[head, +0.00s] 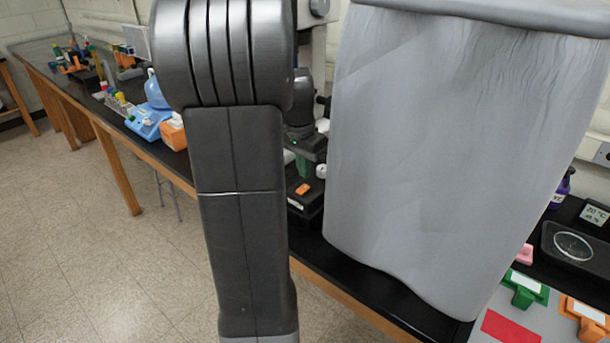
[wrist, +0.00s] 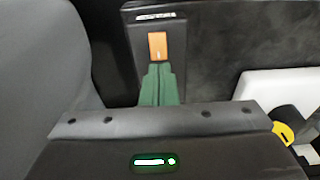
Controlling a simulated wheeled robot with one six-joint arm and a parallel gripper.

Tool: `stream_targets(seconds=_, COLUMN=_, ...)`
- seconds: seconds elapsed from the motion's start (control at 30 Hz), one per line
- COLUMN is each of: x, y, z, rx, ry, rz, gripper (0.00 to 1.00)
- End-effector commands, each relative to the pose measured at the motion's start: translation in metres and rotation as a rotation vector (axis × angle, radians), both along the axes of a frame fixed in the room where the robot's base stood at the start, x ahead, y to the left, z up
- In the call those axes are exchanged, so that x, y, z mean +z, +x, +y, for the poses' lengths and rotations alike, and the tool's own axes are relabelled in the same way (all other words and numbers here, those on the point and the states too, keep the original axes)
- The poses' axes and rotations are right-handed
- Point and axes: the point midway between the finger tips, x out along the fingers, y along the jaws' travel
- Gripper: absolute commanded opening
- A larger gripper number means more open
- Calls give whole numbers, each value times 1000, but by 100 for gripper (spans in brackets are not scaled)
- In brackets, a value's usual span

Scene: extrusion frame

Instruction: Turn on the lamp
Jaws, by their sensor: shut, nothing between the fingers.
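An orange rocker switch (wrist: 158,46) is set in a black base (wrist: 141,38), which I take to be the lamp's. In the head view the switch (head: 303,189) shows on the black base (head: 308,206), behind my arm. My gripper (wrist: 160,68) has green fingers, shut and empty, with their tips at the switch's near edge. I cannot tell whether they touch it. In the head view my gripper (head: 303,168) is just above the switch, partly hidden by my arm. The lamp's head and light cannot be made out.
The black bench (head: 350,262) runs along behind my arm. A blue device (head: 150,120) and an orange box (head: 172,132) stand to the left.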

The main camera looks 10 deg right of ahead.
Motion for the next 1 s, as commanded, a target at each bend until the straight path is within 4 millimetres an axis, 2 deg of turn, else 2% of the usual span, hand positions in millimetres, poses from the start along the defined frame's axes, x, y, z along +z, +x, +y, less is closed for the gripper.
stream_targets(seconds=0.1, x=-16, y=1, z=-2, rx=0, ry=0, rz=3, gripper=0)
stream_targets(seconds=0.27, x=-28, y=2, z=-3, rx=0, ry=0, rz=1, gripper=0)
stream_targets(seconds=1.0, x=-35, y=3, z=-4, rx=-1, ry=1, rz=2, gripper=0)
